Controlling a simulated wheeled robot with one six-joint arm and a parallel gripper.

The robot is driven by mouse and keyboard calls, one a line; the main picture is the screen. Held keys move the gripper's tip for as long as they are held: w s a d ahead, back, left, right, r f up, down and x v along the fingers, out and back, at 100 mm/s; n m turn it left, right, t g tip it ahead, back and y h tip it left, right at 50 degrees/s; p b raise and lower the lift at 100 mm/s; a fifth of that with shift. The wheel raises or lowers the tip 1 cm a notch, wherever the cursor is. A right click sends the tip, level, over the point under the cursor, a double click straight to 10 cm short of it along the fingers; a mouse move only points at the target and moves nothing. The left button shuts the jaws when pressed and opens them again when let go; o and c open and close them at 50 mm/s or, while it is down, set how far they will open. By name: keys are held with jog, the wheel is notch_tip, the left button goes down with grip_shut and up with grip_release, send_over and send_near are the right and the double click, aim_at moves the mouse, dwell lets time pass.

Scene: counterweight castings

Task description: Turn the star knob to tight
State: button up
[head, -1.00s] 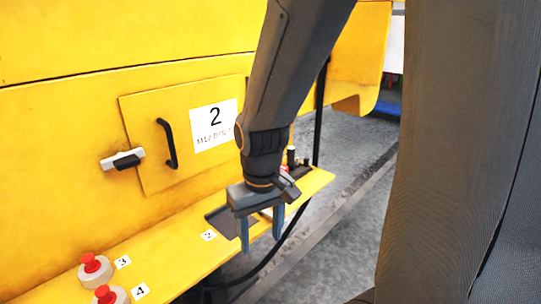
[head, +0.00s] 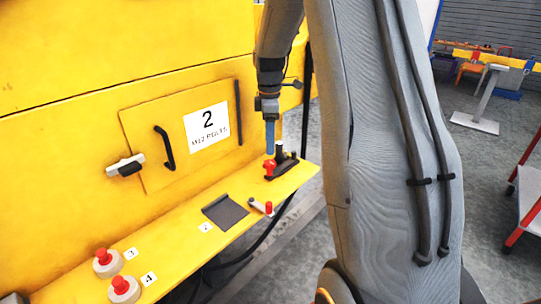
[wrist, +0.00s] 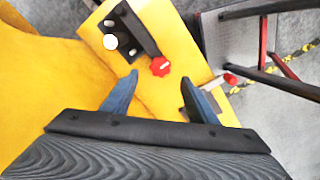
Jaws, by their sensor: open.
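The red star knob (head: 269,168) is at the far end of the yellow ledge, in front of a black bracket. In the wrist view the star knob (wrist: 160,66) shows its lobed top with a small white mark, just beyond the fingertips and between their lines. My gripper (head: 270,152) points down just above the knob in the head view, its fingers overlapping in line. In the wrist view my gripper (wrist: 159,83) is open and empty, with the blue-grey fingers wide apart. I cannot tell the exact height gap to the knob.
A black bracket (wrist: 137,27) with pale round ends stands close to the knob. A small red-tipped lever (head: 268,208) and a dark pad (head: 225,212) lie nearer on the ledge (head: 180,240). Red buttons (head: 107,262) sit at the near end. A yellow wall rises at left.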

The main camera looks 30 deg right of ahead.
aim_at(270, 162)
jog(key=shift+f+p, duration=0.9)
jog(key=shift+f, duration=2.65)
jog(key=c, duration=1)
